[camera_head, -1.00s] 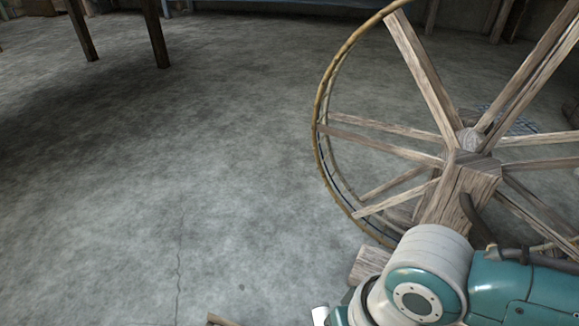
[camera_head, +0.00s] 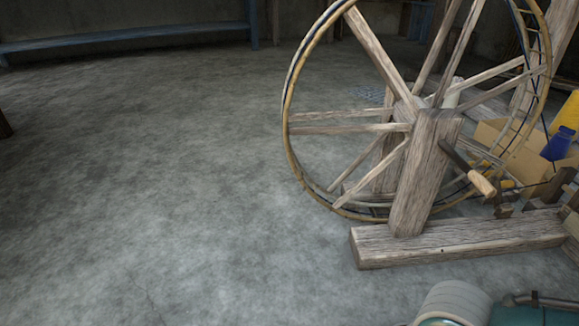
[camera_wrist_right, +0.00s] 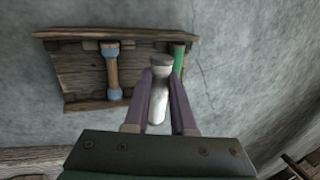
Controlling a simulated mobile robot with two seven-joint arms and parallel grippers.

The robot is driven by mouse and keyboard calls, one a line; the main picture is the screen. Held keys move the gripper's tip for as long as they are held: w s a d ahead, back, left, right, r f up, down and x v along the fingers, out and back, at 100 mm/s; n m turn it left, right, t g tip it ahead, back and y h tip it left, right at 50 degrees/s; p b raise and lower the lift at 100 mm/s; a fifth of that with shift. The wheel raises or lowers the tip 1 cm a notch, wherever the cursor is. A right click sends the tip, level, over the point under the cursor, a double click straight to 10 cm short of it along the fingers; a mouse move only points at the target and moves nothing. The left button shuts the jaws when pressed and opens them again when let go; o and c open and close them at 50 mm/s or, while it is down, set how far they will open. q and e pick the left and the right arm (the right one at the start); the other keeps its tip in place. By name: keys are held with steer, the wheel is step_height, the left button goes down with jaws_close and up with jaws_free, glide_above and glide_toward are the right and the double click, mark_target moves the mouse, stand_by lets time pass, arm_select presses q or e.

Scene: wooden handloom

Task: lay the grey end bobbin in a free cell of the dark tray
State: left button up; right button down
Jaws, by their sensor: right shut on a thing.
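In the right wrist view, my right gripper (camera_wrist_right: 160,76) has its purple fingers shut on the grey end bobbin (camera_wrist_right: 158,104), a pale grey spool with a rounded end. The dark tray (camera_wrist_right: 82,76), of worn brown wood, lies beyond the fingers. It holds a tan bobbin with blue ends (camera_wrist_right: 112,72) left of centre and a green bobbin (camera_wrist_right: 179,59) at its right, partly hidden by the grey bobbin and a finger. Bare tray shows on both sides of the tan bobbin. The grey bobbin overlaps the tray's right part in the picture; its height above it cannot be told. My left gripper is out of view.
A large spoked wooden wheel (camera_head: 411,108) stands on a heavy beam (camera_head: 440,243) in the head view. A crank handle (camera_head: 482,184), a cardboard box (camera_head: 497,135), a blue container (camera_head: 558,144) and a yellow thing (camera_head: 567,112) are at the right. The grey floor at left is clear.

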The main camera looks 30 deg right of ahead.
steer(key=shift+d+f+b, duration=0.4)
steer(key=shift+f+b, duration=0.25)
steer(key=b+x, duration=0.4)
steer(key=shift+s+d+f, duration=0.2)
steer(key=shift+d+f, duration=0.05)
steer(key=shift+d, duration=0.05)
steer(key=shift+f+b, duration=0.3)
steer(key=shift+f, duration=0.25)
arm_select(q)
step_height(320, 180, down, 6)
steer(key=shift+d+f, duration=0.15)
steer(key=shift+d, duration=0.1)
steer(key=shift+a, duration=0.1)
arm_select(e)
steer(key=c, duration=0.7)
jaws_free()
arm_select(q)
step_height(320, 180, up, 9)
steer(key=p, duration=0.9)
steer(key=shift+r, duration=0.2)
arm_select(e)
steer(key=v, duration=1)
